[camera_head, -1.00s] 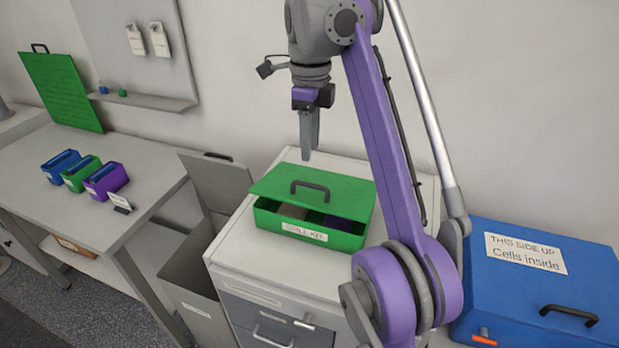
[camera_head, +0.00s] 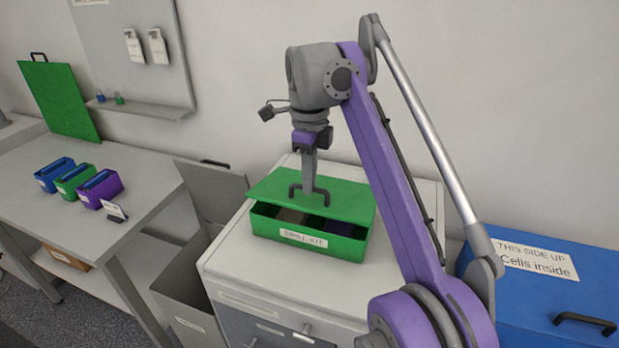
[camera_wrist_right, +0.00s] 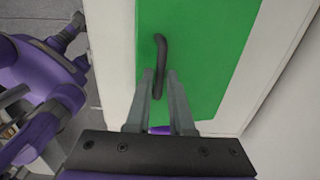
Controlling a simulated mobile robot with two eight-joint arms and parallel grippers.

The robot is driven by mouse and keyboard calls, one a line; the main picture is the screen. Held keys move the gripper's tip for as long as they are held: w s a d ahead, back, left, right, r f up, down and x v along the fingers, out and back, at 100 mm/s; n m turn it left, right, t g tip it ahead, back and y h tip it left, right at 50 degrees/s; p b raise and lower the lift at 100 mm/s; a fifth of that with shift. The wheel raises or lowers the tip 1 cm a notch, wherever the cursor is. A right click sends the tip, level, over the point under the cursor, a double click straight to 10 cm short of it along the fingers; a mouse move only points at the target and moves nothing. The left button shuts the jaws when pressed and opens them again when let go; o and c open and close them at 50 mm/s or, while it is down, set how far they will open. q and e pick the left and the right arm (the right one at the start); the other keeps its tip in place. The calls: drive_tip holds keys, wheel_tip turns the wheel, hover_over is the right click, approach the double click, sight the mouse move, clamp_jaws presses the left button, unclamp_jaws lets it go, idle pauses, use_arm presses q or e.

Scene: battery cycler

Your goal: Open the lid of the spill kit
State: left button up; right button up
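The spill kit is a green box (camera_head: 310,240) with a white front label, on the grey drawer cabinet. Its green lid (camera_head: 345,197) sits tilted, raised along the front edge, so a gap shows dark contents inside. A dark arched handle stands on the lid. My right gripper (camera_head: 307,190) points down at the handle. In the right wrist view, the handle (camera_wrist_right: 160,50) lies between the tips of my right gripper (camera_wrist_right: 160,75). The two fingers are apart, one on each side, with no clear grip on it. My left gripper is not in view.
A blue box (camera_head: 540,285) labelled "Cells inside" stands to the right. A grey bin with a raised lid (camera_head: 215,188) stands left of the cabinet (camera_head: 260,275). A table with small blue, green and purple boxes (camera_head: 100,188) is further left. The wall is behind.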

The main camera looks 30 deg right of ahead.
clamp_jaws()
idle(1.1)
